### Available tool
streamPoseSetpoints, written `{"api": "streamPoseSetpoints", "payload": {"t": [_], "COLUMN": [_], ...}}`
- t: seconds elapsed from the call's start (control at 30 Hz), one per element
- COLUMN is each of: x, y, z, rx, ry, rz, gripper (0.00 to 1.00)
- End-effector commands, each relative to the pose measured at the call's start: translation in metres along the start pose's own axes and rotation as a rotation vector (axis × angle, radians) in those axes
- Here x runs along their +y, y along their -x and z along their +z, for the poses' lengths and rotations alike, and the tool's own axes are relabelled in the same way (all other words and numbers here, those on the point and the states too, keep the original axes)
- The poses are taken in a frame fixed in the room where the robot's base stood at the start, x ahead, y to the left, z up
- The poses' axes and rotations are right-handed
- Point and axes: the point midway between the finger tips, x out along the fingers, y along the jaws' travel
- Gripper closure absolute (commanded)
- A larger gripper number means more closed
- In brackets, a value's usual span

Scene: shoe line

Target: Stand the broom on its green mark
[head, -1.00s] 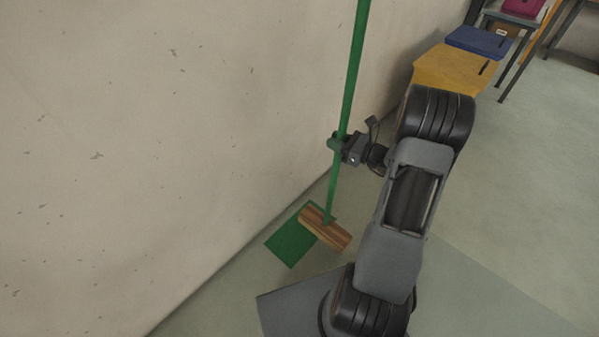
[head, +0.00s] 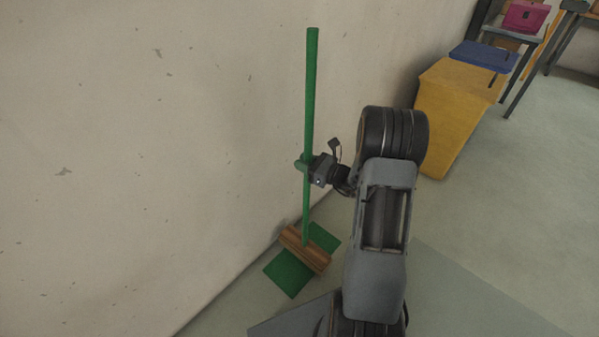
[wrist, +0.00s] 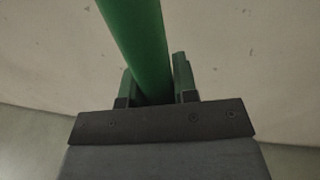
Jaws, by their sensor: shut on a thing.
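The broom has a long green handle (head: 311,100) and a brown wooden head (head: 305,249). It is upright, close beside the wall. My gripper (head: 303,164) is shut on the handle, about midway up. In the wrist view the handle (wrist: 137,40) passes between my gripper's two fingers (wrist: 155,88). The green mark (head: 289,275) is a flat patch on the floor by the wall. The broom head lies across its middle in the head view, with green showing on both sides. I cannot tell whether the head touches the floor.
The pale wall (head: 130,130) runs along the left, close behind the broom. A pink item (head: 527,17) sits on a table beyond. The floor at right is clear.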

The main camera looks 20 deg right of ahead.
Motion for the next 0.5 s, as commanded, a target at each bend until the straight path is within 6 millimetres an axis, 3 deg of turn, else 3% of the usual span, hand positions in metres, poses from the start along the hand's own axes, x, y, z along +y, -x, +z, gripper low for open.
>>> {"api": "streamPoseSetpoints", "payload": {"t": [0.33,0.5], "x": [-0.003,-0.005], "y": [-0.002,0.000], "z": [-0.039,-0.040], "rx": [-0.002,-0.003], "ry": [-0.002,-0.002], "rz": [-0.008,-0.011], "gripper": [1.00,1.00]}}
